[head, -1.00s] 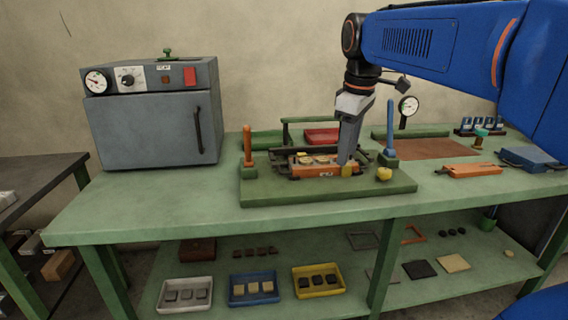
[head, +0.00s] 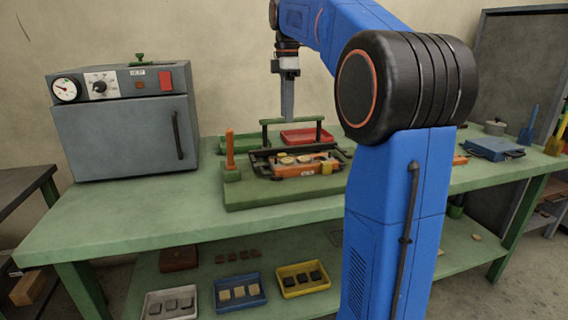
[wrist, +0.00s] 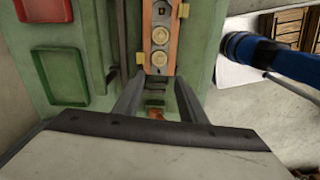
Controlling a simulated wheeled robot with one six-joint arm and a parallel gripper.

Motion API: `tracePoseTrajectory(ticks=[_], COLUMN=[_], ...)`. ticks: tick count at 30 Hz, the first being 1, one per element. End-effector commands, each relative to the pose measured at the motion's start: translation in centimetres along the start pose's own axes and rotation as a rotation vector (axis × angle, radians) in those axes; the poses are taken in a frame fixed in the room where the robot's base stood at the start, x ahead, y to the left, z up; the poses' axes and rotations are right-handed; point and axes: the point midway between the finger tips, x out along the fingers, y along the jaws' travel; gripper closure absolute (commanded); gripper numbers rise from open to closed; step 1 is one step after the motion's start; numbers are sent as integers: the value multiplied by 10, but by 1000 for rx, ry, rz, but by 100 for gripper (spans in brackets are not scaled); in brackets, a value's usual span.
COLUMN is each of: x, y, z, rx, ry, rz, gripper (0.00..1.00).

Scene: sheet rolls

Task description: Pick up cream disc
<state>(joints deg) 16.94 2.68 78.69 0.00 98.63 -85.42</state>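Two round cream discs, one (wrist: 160,58) nearer my gripper and one (wrist: 160,36) beyond it, sit in an orange holder (wrist: 173,48) in the wrist view. In the head view, cream pieces (head: 287,160) show on the orange holder (head: 290,171), which rests in a dark frame on a green base. I cannot tell which disc the task means. My gripper (head: 287,118) hangs above and behind the holder, pointing down. In the wrist view its two fingers (wrist: 158,98) are apart with nothing held between them. A small cream round piece (head: 476,238) also lies on the lower shelf at the right.
An orange-topped post (head: 230,150) stands at the left of the green base. A grey oven (head: 125,130) stands at the left.

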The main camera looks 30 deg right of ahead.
Motion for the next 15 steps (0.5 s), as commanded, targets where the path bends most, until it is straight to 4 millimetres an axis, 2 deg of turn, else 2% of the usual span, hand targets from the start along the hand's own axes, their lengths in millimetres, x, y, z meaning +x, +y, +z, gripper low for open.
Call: tracePoseTrajectory(ticks=[9,15], x=[58,85], y=[-1,0], z=[0,0], rx=[1,1], ry=[0,0], rz=[-3,-2], gripper=[63,63])
